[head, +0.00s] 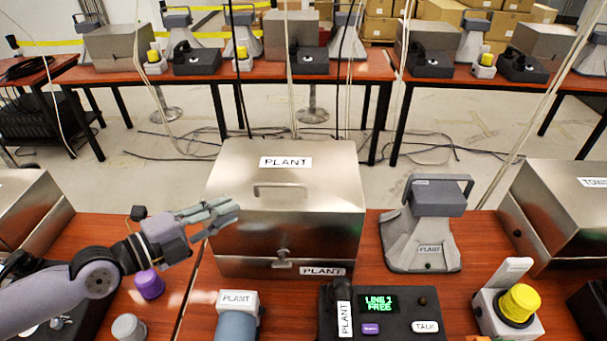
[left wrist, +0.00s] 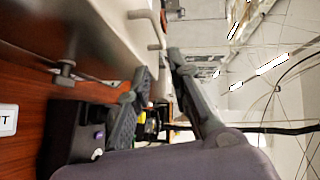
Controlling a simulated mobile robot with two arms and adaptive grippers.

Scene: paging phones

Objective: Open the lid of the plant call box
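The plant call box (head: 240,235) is a brushed metal box with PLANT labels, standing on the wooden table in the middle of the head view. Its lid (head: 230,170) is down, with a bar handle (head: 280,188) on its sloping front and a small knob (head: 282,258) low on the front. My left gripper (head: 225,215) is at the box's left front side, below and left of the handle. In the left wrist view the fingers (left wrist: 157,66) are apart with nothing between them, and the handle (left wrist: 150,22) shows just beyond the tips. My right gripper is out of view.
A desk phone unit (head: 380,310) with a green display stands in front of the box. A grey PLANT horn speaker (head: 425,235) stands to its right, and a yellow-topped beacon (head: 517,303) at front right. Other metal boxes flank it left and right (head: 560,215). A purple knob (head: 149,284) lies below my left arm.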

